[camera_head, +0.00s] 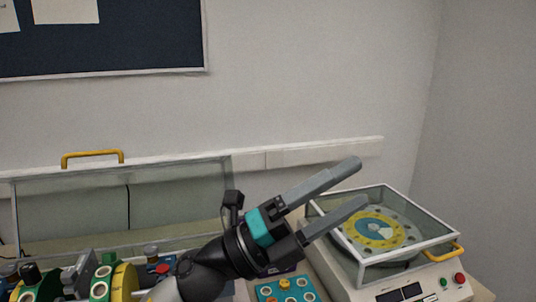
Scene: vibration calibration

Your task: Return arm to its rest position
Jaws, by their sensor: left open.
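My left gripper (360,183) is open and empty, with its two grey fingers apart and pointing up and to the right. Its arm comes in from the bottom, left of centre, and crosses the middle of the view. The fingers appear in front of the left edge of a white machine (366,290) with a clear lid (443,236); I cannot tell the gap between them. Under the lid is a round plate with a yellow ring (373,240). My right gripper is not in view.
A clear case (72,216) with a yellow handle (92,154) stands at the left. Coloured parts (100,287) crowd the lower left. A teal tray (267,292) sits below the gripper. A white wall (300,80) is behind, with free air above the gripper.

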